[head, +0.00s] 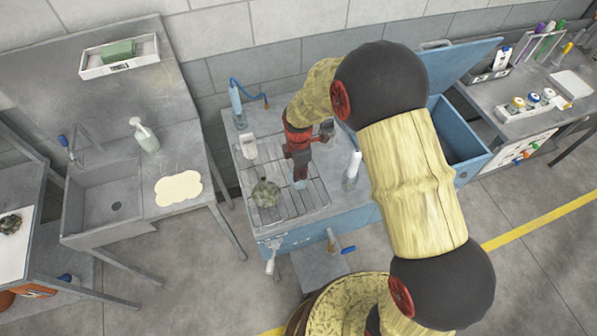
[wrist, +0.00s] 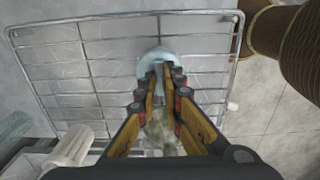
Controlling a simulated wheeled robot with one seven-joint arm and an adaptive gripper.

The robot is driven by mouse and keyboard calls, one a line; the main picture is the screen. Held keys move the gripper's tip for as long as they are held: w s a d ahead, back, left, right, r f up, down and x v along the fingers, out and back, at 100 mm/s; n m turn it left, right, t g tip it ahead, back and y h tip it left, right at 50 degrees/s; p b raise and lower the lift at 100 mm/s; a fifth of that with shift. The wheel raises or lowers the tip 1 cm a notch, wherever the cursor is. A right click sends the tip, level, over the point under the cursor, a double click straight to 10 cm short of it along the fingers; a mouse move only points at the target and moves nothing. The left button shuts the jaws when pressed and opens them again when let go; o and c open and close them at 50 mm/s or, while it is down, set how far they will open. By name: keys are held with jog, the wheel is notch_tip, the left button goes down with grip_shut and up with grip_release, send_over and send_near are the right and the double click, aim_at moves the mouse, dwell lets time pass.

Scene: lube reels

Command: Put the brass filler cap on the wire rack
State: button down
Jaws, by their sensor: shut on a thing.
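My gripper (head: 299,163) points down over the wire rack (head: 312,199) on the blue cabinet's top. In the wrist view its fingers (wrist: 158,72) are shut on a pale blue, rounded thing (wrist: 152,57); a bit of the pale blue thing shows under the gripper in the head view (head: 299,184). The fingers hide part of it, and I cannot tell whether it is the filler cap or whether it touches the rack wires (wrist: 100,70). Nothing plainly brass-coloured shows. A mottled green lump (head: 265,193) sits on the rack's left part.
A white spray bottle (head: 352,168) stands right of the rack and a pale container (head: 248,146) at its back left. The cabinet's open blue lid (head: 462,62) rises on the right. The sink bench (head: 110,195) is at left. Bare wires lie around my gripper.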

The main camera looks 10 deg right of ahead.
jog(key=shift+r, duration=0.1)
jog(key=shift+f, duration=0.2)
jog(key=c, duration=1.9)
grip_release()
jog(key=shift+r, duration=0.1)
notch_tip(320, 180, up, 12)
jog(key=r, duration=0.1)
jog(key=s+d+r+m+t, duration=0.1)
jog(key=s+d+r+m, duration=0.25)
jog(key=r, duration=0.35)
jog(key=s+d+r+m+t, duration=0.1)
jog(key=s+d+r+m, duration=0.2)
jog(key=s+r+m, duration=0.35)
jog(key=s+d+r+m+t, duration=0.1)
jog(key=s+r+m, duration=0.1)
jog(key=s+m, duration=0.1)
jog(key=s+d+r+m+t, duration=0.1)
jog(key=s+d+r+m, duration=0.1)
jog(key=s, duration=0.4)
jog(key=s+d+r+m+t, duration=0.1)
jog(key=s+d+r+m, duration=0.1)
jog(key=s+r+m, duration=0.2)
jog(key=shift+s+r+m+t, duration=0.1)
jog(key=shift+s+m+t, duration=0.2)
jog(key=shift+s+m, duration=0.35)
